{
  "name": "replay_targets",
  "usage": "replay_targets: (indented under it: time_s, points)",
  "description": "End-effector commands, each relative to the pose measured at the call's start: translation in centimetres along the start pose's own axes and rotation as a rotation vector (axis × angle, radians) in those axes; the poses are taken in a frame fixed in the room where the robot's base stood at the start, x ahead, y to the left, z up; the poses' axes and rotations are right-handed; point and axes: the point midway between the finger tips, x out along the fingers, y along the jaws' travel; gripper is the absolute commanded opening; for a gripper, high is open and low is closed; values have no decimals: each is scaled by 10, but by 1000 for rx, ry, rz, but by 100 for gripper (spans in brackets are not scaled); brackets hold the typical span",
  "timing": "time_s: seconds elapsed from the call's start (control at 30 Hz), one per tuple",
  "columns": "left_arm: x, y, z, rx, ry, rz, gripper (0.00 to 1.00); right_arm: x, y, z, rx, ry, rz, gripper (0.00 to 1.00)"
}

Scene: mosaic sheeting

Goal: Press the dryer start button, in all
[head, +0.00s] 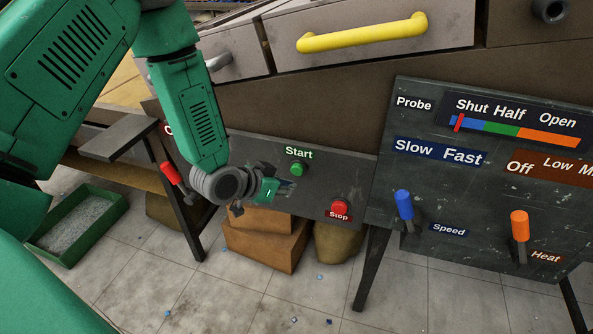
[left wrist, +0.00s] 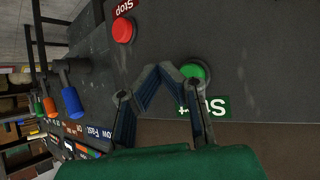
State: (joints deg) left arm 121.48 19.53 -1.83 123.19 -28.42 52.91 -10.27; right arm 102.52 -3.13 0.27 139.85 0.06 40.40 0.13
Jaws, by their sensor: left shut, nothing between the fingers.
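The green Start button (head: 298,169) sits on a dark grey panel under its "Start" label. In the left wrist view the same Start button (left wrist: 195,72) shows just beside the fingertips, partly overlapped by one finger. My left gripper (head: 287,189) is shut and empty, close in front of the panel, just below and left of the button in the head view. The left wrist view shows its fingertips (left wrist: 166,70) together. I cannot tell whether they touch the panel or button. My right gripper is not in view.
A red Stop button (head: 340,207) is to the right and lower on the panel. A red lever (head: 169,172) stands at left. Blue speed (head: 404,204) and orange heat (head: 519,225) levers are on the right panel. Boxes (head: 265,242) sit below; a yellow handle (head: 361,32) is above.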

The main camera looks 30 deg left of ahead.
Motion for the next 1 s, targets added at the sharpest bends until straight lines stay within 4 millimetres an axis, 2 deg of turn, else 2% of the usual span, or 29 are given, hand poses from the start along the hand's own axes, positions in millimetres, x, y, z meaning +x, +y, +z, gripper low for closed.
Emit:
replay_targets:
  time_s: [0.3, 1.0]
  points:
    - [-18, 13, 13, 0, -2, -1, 0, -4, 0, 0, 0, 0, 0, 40]
    - [-18, 13, 14, 0, -1, -1, 0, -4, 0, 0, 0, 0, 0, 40]
